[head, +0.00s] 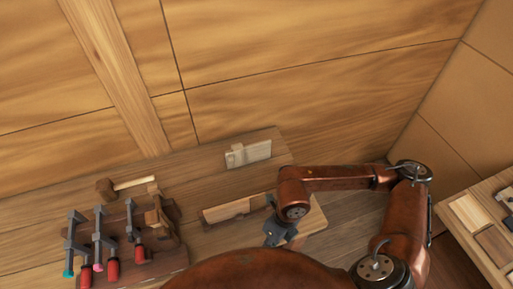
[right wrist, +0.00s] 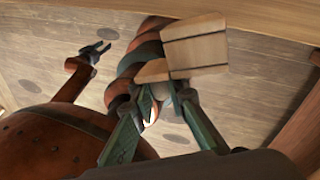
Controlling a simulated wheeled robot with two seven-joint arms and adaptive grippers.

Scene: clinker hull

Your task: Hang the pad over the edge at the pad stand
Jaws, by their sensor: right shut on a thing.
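My right gripper (head: 280,232) is low over the bench in the head view. In the head view the pad is mostly hidden by the gripper.
A pale upright block (head: 248,154) stands farther back on the bench. A mallet (head: 125,184) and a rack with several clamps (head: 110,240) are at the left. Trays of wooden pieces (head: 470,213) lie at the far right. A plank wall closes off the back.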

